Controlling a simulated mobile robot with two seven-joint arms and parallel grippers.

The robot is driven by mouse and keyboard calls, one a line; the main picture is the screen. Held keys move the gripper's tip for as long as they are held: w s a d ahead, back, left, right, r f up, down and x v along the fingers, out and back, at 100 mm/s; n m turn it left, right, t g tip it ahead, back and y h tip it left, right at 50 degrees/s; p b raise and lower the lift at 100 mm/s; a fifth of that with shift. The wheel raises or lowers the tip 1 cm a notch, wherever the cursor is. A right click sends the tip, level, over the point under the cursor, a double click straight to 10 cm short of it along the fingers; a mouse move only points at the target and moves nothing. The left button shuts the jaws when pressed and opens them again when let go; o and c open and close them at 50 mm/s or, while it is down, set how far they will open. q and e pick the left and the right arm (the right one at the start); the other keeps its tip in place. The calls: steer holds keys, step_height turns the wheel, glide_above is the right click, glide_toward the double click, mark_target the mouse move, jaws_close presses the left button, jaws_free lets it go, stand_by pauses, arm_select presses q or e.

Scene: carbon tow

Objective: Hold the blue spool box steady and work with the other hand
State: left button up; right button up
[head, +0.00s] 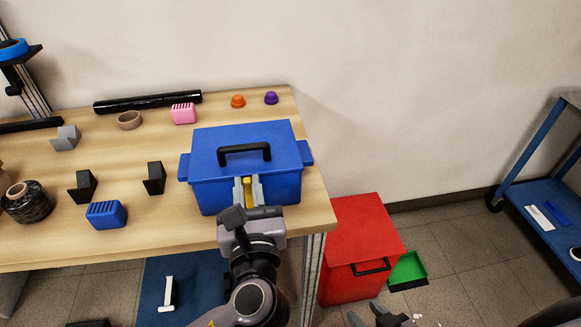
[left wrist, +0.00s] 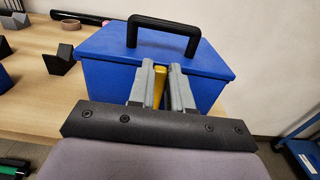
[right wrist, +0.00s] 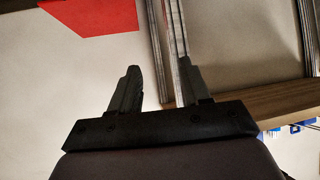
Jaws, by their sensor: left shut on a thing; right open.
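The blue spool box (head: 235,152), with a black handle on its lid, sits closed near the right end of the wooden table (head: 130,240). It also fills the middle of the left wrist view (left wrist: 110,72). My left gripper (head: 249,190) is at the box's front face, shut on a yellow latch (left wrist: 158,86) between its grey fingers. My right gripper (head: 368,318) is low at the bottom edge of the head view, right of the table, and mostly out of frame. In the right wrist view it is open and empty (right wrist: 158,88).
A red bin (head: 360,235) with a black handle stands on the floor right of the table, a green dustpan (head: 408,270) beside it. A pink block (head: 184,113), a blue block (head: 106,214) and black holders (head: 154,178) lie left of the box. A blue cart (head: 550,195) is far right.

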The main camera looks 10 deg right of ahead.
steer(key=n+t+y, duration=0.3)
steer(key=n+y, duration=0.7)
steer(key=n, duration=1.3)
glide_toward(311, 164)
steer(key=w+d+v, duration=0.1)
steer(key=v, duration=0.3)
steer(key=n, duration=0.1)
steer(key=shift+n+g+y, duration=0.3)
steer(key=shift+s+a+x, duration=0.1)
steer(key=shift+x, duration=3)
steer(key=shift+s+a+x, duration=0.15)
steer(key=shift+x, duration=3)
steer(key=shift+c, duration=0.3)
arm_select(q)
steer(key=shift+f, duration=0.1)
arm_select(e)
jaws_close()
